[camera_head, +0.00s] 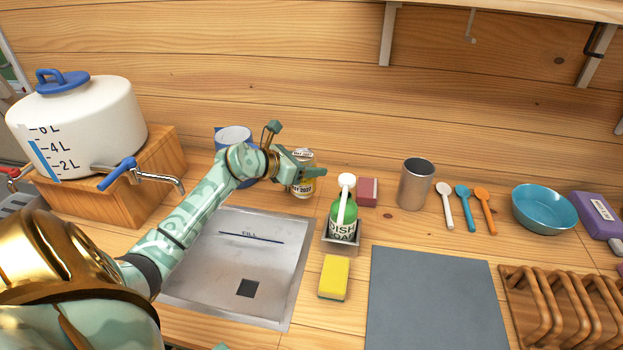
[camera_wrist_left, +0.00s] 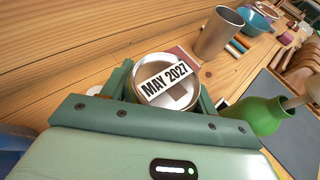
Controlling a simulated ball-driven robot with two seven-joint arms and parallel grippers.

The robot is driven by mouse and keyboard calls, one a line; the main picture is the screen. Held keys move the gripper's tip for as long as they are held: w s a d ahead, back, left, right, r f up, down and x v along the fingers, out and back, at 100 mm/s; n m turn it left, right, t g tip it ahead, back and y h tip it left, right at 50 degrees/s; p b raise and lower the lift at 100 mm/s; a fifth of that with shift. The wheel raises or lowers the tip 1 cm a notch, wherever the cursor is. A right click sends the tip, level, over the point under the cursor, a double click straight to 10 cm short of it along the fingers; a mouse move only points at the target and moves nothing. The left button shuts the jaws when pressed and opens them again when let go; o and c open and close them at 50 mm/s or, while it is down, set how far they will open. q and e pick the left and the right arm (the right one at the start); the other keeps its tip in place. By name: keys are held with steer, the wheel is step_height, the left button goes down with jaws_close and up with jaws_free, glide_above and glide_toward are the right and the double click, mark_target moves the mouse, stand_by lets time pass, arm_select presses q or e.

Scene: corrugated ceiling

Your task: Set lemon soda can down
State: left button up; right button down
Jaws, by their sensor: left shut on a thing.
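The lemon soda can (camera_head: 302,186) stands upright at the back of the counter, behind the sink. Its lid, with a "MAY 2027" label, shows in the left wrist view (camera_wrist_left: 162,81). My left gripper (camera_head: 300,170) is shut on the can, with a finger on each side of it in the left wrist view (camera_wrist_left: 163,95). The can's base looks at or close to the wooden counter; I cannot tell whether it touches.
A green dish soap bottle (camera_head: 342,218) stands in a holder right of the can, near a red block (camera_head: 368,192) and a metal cup (camera_head: 416,184). The sink (camera_head: 240,270) lies in front, a yellow sponge (camera_head: 334,277) beside it. A blue-rimmed container (camera_head: 233,134) stands left.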

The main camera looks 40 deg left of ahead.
arm_select(q)
steer(key=shift+w+f, duration=0.25)
steer(key=shift+f, duration=0.05)
steer(key=f, duration=0.2)
steer(key=f+b, duration=0.1)
steer(key=shift+w+f, duration=0.2)
steer(key=shift+w, duration=0.1)
steer(key=shift+f, duration=0.1)
steer(key=shift+f, duration=0.2)
steer(key=o, duration=1.2)
steer(key=shift+s, duration=0.1)
